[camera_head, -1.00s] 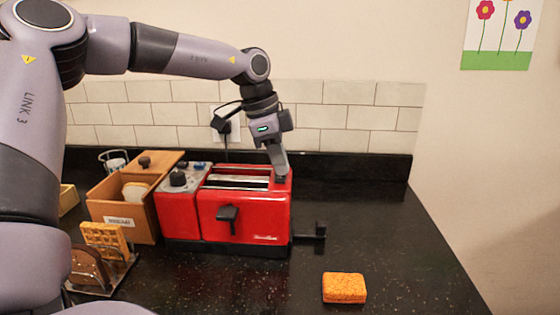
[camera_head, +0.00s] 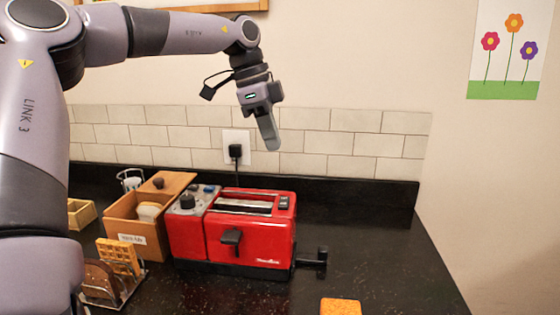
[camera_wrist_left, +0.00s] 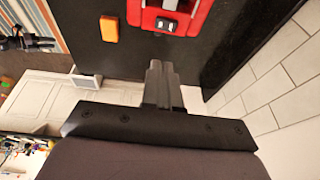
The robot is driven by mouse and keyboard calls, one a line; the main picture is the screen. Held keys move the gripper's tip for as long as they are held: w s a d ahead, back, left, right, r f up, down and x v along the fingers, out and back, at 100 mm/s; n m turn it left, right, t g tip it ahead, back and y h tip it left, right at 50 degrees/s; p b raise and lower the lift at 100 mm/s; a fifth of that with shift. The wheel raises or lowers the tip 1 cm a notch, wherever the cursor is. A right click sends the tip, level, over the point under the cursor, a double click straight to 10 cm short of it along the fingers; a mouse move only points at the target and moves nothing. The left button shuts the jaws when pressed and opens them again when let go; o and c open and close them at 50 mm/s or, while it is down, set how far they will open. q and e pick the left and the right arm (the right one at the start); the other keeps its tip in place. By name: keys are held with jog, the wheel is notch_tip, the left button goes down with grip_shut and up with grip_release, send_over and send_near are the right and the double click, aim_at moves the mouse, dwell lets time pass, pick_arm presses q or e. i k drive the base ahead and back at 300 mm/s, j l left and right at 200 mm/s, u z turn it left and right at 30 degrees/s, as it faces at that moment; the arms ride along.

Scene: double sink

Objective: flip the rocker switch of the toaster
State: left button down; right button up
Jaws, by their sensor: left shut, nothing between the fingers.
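The red toaster (camera_head: 250,242) stands on the black counter. Its rocker switch (camera_head: 284,202) is a small dark rocker on the top right corner; it also shows in the left wrist view (camera_wrist_left: 167,24), with light marks on it. Which way the rocker is tipped is too small to tell. My left gripper (camera_head: 271,143) is shut and empty. It is raised in the air above the toaster's right end, clear of the switch. Its closed fingers (camera_wrist_left: 160,70) point toward the toaster in the left wrist view.
A wooden bread box (camera_head: 128,214) is left of the toaster, with a toast rack (camera_head: 100,291) holding a waffle in front. An orange sponge (camera_head: 341,307) lies at the front. A plugged-in outlet (camera_head: 236,146) is on the wall behind. The counter's right side is clear.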

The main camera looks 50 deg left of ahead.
aim_at(285, 201)
jog(key=k, duration=1.5)
